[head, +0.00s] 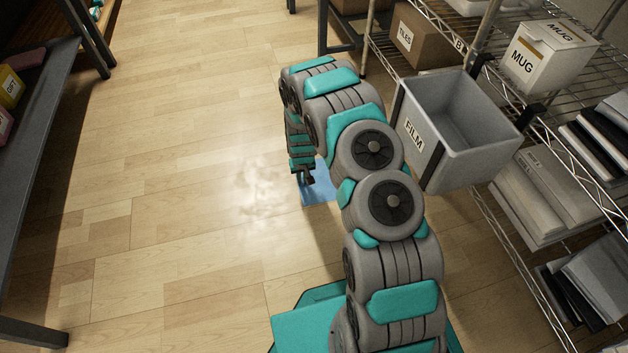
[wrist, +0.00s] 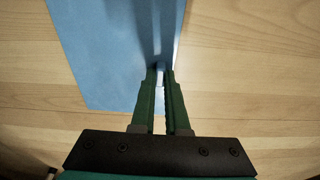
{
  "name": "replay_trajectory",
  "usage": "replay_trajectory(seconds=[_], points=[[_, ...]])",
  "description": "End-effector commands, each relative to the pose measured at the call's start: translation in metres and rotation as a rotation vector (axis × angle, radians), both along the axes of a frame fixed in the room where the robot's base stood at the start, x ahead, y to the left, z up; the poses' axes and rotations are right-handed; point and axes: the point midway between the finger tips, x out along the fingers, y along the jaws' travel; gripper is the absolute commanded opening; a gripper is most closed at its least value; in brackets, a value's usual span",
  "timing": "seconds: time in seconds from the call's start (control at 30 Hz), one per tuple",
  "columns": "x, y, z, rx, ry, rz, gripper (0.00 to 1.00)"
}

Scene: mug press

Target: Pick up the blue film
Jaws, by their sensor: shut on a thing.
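The blue film (head: 318,190) is a flat blue sheet by the wooden floor, partly hidden behind my arm in the head view. In the wrist view the blue film (wrist: 110,55) fills the upper left, and its right edge is raised or folded between my fingertips. My gripper (wrist: 161,70) points down at the sheet with its fingers close together, shut on that edge. In the head view my gripper (head: 306,180) is low over the left part of the film.
A grey bin labelled FILM (head: 425,140) hangs at the wire shelf (head: 500,215) on the right. A white MUG box (head: 545,60) and a cardboard box (head: 425,40) stand on the shelving. A dark table (head: 40,110) is at the left. The floor between is clear.

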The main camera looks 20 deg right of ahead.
Motion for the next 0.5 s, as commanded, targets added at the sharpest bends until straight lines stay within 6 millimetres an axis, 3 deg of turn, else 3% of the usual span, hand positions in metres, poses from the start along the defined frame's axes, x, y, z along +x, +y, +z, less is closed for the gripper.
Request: replay_trajectory(seconds=[0.27,0.5], points=[[0.0,0.0,0.003,0.0,0.0,0.0,0.0],[0.001,0.0,0.025,0.0,-0.003,0.001,0.0]])
